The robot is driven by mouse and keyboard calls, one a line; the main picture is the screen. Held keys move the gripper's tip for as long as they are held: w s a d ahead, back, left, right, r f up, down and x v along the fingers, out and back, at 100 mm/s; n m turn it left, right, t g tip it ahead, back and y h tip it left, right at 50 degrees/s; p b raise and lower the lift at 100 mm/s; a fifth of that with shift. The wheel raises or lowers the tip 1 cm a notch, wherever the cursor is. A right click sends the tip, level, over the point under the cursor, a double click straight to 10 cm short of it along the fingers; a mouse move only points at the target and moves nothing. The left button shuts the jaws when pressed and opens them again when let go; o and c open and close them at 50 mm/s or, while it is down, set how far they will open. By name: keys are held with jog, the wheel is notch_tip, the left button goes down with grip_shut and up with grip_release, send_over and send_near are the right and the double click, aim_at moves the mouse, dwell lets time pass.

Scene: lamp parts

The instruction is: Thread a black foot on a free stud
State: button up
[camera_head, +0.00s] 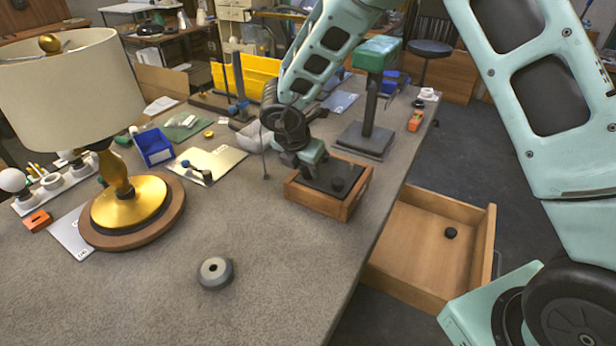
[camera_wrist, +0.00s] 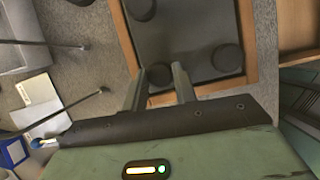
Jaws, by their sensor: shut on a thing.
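A wooden box (camera_head: 324,207) with a dark top panel (camera_head: 325,178) sits near the table's right edge. In the wrist view its dark panel (camera_wrist: 183,35) carries a black foot (camera_wrist: 228,58) near one corner and another black foot (camera_wrist: 140,8) farther up. My gripper (camera_wrist: 163,72) is shut on a third black foot (camera_wrist: 159,74), held at the panel's near edge. I cannot tell whether that foot touches a stud; no bare stud is clear. In the head view my gripper (camera_head: 308,172) is low over the box. Another black foot (camera_head: 451,232) lies in the open drawer (camera_head: 415,235).
A brass lamp (camera_head: 130,208) with a cream shade stands at the left. A grey ring-shaped weight (camera_head: 215,272) lies on the front of the table. A green-topped stand (camera_head: 376,55) rises behind the box.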

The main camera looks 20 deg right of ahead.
jog(key=shift+s+f, duration=0.2)
jog(key=shift+f, duration=0.15)
jog(key=m+g, duration=0.1)
jog(key=m, duration=0.2)
jog(key=shift+w+m+h+p, duration=0.15)
jog(key=shift+m+h+p, duration=0.15)
jog(key=shift+m+h, duration=0.1)
jog(key=m+g, duration=0.1)
jog(key=m, duration=0.2)
jog(key=shift+g, duration=0.4)
jog(key=o, duration=0.7)
jog(key=shift+w+m, duration=0.1)
jog(key=shift+m, duration=0.5)
jog(key=o, duration=0.4)
jog(key=shift+o, duration=0.2)
jog(key=shift+w, duration=0.1)
jog(key=shift+r, duration=0.15)
